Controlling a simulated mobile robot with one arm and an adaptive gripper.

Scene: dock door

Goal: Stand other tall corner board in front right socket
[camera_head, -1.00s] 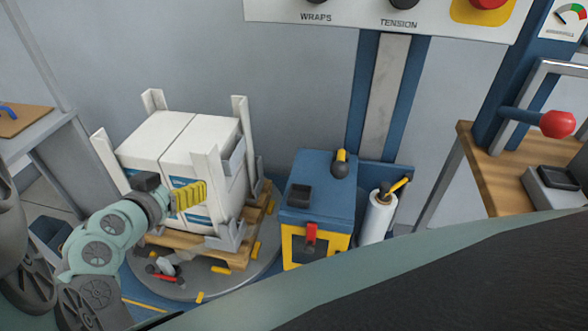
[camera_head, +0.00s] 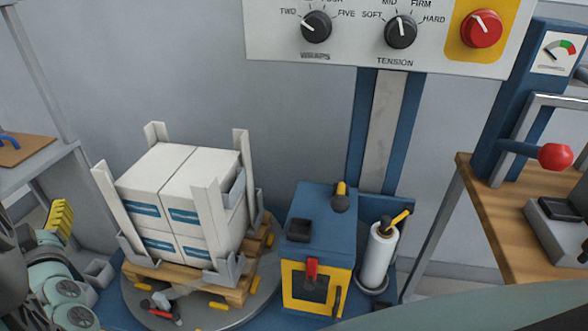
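White stacked boxes (camera_head: 185,175) with blue stripes stand on a wooden pallet (camera_head: 182,279) on a round turntable. A tall white corner board (camera_head: 209,215) stands upright at the stack's front right corner, its foot at the grey front right socket (camera_head: 226,270). Another tall board (camera_head: 106,192) stands at the front left corner, above a grey socket (camera_head: 131,248). Two boards show at the back corners, back left (camera_head: 156,133) and back right (camera_head: 241,152), partly hidden by the boxes. My gripper (camera_head: 61,217), with yellow ribbed fingers, points up at the left, apart from the boards; its opening is unclear.
A blue and yellow machine box (camera_head: 318,230) with a red lever stands right of the turntable (camera_head: 205,315), beside a white film roll (camera_head: 379,252). A control panel (camera_head: 370,35) hangs above. A red-handled tool (camera_head: 163,308) lies at the turntable's front.

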